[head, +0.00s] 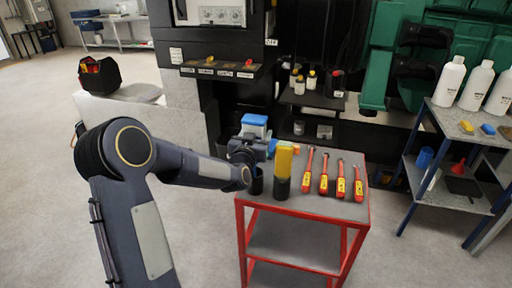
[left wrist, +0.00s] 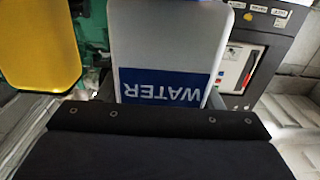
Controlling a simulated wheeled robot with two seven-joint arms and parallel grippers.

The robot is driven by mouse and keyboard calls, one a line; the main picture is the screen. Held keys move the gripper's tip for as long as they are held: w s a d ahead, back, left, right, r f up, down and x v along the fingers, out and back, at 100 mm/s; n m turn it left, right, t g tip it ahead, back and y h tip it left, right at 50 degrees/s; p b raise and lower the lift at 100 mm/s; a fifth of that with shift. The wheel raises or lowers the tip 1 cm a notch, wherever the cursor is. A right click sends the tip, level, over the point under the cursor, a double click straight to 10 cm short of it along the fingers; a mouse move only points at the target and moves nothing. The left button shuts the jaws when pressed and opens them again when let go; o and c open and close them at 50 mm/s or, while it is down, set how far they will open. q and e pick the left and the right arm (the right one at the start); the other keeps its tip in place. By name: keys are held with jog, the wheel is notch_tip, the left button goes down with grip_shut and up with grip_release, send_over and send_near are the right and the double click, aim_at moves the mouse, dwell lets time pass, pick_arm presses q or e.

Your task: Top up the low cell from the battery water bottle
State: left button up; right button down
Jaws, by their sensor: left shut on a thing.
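The battery water bottle (head: 253,130) is white with a blue top in the head view. In the left wrist view its white side with a blue WATER label (left wrist: 165,85) fills the middle, with the lettering upside down. My left gripper (head: 250,152) is shut on the bottle at the back left of the red trolley. The gripper hides the bottle's lower part, so I cannot tell whether it touches the trolley top. I cannot make out the battery or its low cell. My right gripper is not in view.
The red trolley (head: 328,205) also carries a yellow-and-black item (head: 284,170) close to my gripper and several red-and-yellow tools (head: 324,173). A shelf (head: 440,125) at right holds white bottles (head: 476,84). Black cabinets stand behind. The floor at left is open.

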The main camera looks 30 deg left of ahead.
aim_at(256, 115)
pick_arm(q)
jog(key=shift+r+p, duration=0.4)
jog(key=shift+r, duration=3.05)
